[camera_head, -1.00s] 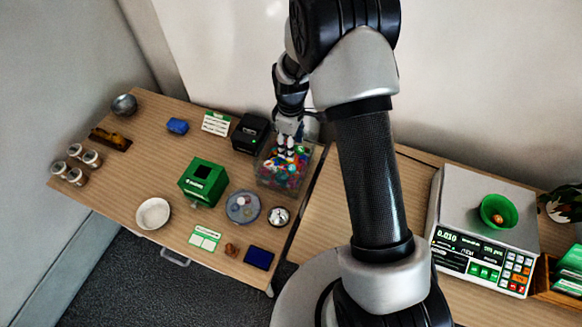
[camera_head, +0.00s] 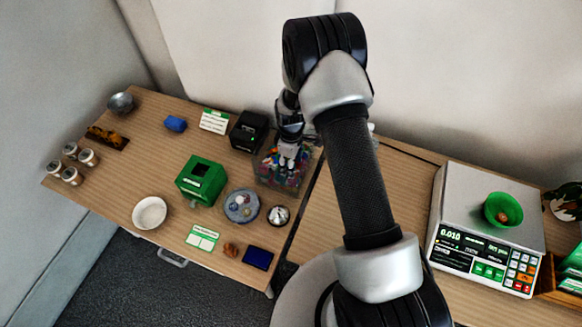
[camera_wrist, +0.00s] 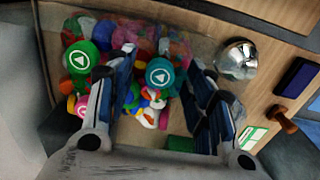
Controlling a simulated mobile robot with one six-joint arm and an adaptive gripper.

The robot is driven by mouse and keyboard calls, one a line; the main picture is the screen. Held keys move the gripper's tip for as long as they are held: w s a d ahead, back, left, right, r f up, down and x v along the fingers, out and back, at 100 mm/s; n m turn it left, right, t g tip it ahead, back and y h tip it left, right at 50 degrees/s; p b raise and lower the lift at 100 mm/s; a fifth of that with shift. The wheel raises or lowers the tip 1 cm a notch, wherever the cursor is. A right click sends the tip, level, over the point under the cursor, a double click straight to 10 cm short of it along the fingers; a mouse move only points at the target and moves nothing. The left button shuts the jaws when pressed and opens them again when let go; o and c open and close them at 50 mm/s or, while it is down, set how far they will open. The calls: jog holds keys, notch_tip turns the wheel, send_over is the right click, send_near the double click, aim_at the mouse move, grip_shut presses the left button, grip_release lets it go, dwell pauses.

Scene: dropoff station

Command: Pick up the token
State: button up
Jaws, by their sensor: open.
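A green round token (camera_wrist: 160,72) with a white triangle lies among colourful pieces in a clear bin, between my finger pads in the wrist view. A similar green token (camera_wrist: 82,57) lies to its left, outside the fingers. A pink disc (camera_wrist: 82,107) is partly visible farther down. My gripper (camera_wrist: 160,66) is open and its fingers reach down over the pile; I cannot tell whether they touch anything. In the head view my gripper (camera_head: 288,158) is inside the mouth of the clear bin (camera_head: 262,181), hiding part of the contents.
A black printer (camera_head: 249,131) stands close behind the bin. A silver dome-shaped bell (camera_head: 278,215) and a round dish (camera_head: 241,206) with small pieces stand in front. A green box (camera_head: 201,181) is to the left. A scale (camera_head: 487,222) with a green bowl stands right.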

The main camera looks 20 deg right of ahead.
jog(key=shift+r, duration=0.1)
jog(key=shift+c, duration=0.3)
jog(key=c, duration=0.7)
jog(key=shift+c, duration=0.2)
notch_tip(320, 180, up, 20)
jog(key=p, duration=0.3)
